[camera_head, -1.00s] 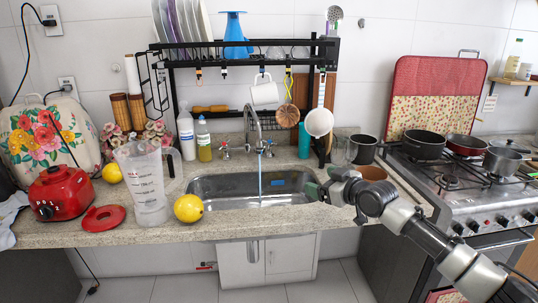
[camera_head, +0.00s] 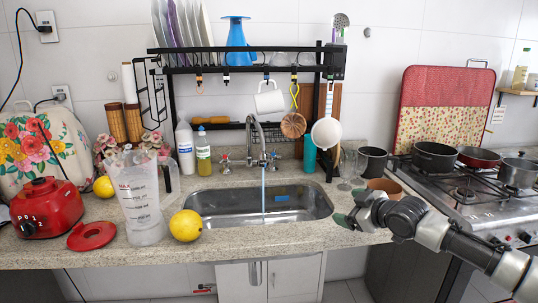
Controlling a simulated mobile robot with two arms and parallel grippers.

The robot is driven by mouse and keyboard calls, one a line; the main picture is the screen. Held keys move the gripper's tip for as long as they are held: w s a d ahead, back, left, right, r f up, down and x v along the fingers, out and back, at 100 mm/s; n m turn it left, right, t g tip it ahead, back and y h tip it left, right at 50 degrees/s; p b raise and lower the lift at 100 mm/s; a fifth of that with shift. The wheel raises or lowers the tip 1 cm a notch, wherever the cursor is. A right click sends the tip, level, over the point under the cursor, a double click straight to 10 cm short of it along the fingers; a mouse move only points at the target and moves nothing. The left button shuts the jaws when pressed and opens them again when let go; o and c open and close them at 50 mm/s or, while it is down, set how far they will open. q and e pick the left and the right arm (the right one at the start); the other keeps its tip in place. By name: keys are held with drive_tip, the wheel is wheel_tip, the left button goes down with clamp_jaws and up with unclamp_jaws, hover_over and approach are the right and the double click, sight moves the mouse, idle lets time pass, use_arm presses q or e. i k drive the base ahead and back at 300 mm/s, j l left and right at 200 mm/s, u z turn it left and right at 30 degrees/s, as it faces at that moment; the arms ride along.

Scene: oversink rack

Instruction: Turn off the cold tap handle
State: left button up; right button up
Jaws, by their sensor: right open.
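The silver tap (camera_head: 256,138) stands behind the steel sink (camera_head: 196,204), and a stream of water (camera_head: 263,192) runs from its spout into the basin. A small tap handle (camera_head: 224,160) sits left of the spout, and another handle (camera_head: 275,158) sits to its right. They are too small to tell which is cold. My right gripper (camera_head: 346,213) is open and empty at the right end of the sink, well apart from both handles. My left gripper is not in view.
A lemon (camera_head: 186,226), a measuring jug (camera_head: 141,200) and a red appliance base (camera_head: 46,206) stand left of the sink. A black rack (camera_head: 240,70) with hanging utensils spans above the tap. A brown bowl (camera_head: 383,187) and dark pot (camera_head: 371,163) stand near my right arm.

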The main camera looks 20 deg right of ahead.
sight(273, 156)
drive_tip(key=i, duration=1.3)
